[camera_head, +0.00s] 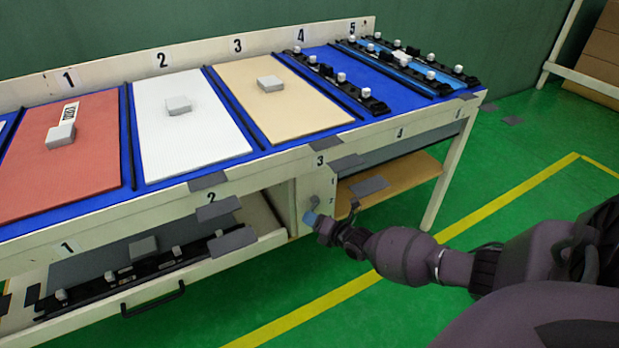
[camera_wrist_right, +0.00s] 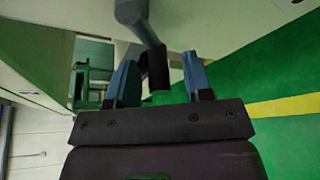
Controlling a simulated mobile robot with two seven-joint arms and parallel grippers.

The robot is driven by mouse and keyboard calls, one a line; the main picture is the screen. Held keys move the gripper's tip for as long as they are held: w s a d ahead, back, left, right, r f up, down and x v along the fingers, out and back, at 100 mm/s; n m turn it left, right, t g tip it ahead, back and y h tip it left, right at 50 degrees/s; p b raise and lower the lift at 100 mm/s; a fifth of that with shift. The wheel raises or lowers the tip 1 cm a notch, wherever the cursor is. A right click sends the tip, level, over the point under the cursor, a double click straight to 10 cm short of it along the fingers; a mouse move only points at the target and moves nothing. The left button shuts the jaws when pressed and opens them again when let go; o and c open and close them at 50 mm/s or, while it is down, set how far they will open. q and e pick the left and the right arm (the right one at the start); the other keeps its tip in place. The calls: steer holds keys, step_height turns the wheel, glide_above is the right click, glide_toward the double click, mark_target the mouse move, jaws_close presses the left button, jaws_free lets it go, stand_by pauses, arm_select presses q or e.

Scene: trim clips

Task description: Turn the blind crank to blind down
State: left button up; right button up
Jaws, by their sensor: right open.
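The blind crank (camera_wrist_right: 133,14) is a dark grey arm with a darker grip (camera_wrist_right: 157,67) at its end, in the right wrist view. In the head view, a small grey part (camera_head: 314,202) that looks like the crank shows on the bench's front panel, partly hidden by my gripper. My right gripper (camera_head: 316,222) is at that panel. In the wrist view its two blue fingers (camera_wrist_right: 160,80) are open. The crank's grip appears between them, nearer the left finger; I cannot tell whether they touch. My left gripper is not in view.
The long bench (camera_head: 271,160) carries red, white and tan panels and black strips with white clips. An open drawer (camera_head: 208,262) with a black handle juts out left of my right gripper. A wooden shelf (camera_head: 405,178) lies to its right. The green floor in front is clear.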

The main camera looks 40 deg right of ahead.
steer(key=shift+w+f, duration=0.1)
steer(key=shift+w, duration=0.3)
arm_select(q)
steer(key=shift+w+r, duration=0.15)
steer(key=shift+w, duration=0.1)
